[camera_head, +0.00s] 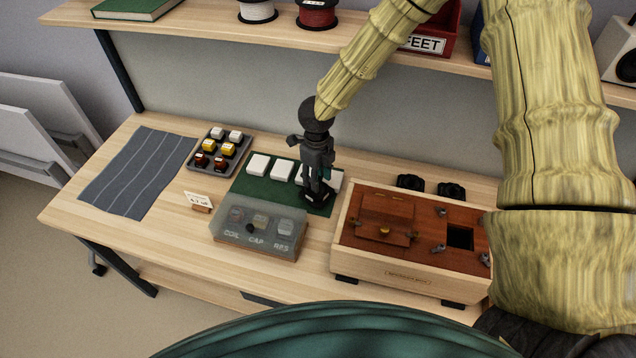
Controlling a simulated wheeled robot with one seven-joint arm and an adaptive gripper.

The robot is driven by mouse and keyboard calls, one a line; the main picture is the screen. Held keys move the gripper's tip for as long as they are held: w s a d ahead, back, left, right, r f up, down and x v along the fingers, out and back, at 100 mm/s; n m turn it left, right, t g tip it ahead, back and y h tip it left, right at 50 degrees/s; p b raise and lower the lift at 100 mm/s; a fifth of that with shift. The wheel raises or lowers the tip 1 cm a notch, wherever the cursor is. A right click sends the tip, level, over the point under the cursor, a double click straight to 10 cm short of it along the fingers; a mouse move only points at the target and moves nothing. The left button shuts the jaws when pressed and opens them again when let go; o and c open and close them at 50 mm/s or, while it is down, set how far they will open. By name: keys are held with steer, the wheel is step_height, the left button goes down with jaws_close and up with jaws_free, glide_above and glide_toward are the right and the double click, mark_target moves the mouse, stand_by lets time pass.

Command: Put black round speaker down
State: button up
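My gripper (319,192) points down over the right part of a green mat (258,192) on the workbench. A small dark shape shows at its fingertips, close above the mat. I cannot tell whether this is the black round speaker or only the fingers, nor whether they are shut on something. Two black roundish things, one on the left (410,182) and one on the right (451,190), stand behind the wooden box (400,262). They are partly hidden, and I cannot tell if either is the speaker.
White blocks (283,169) lie on the mat beside my gripper. A striped grey cloth (140,172) covers the bench's left end. A shelf (215,32) runs above.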

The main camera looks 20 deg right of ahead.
step_height(320, 180, up, 9)
steer(key=b, duration=0.1)
steer(key=shift+b, duration=0.4)
stand_by(0.3)
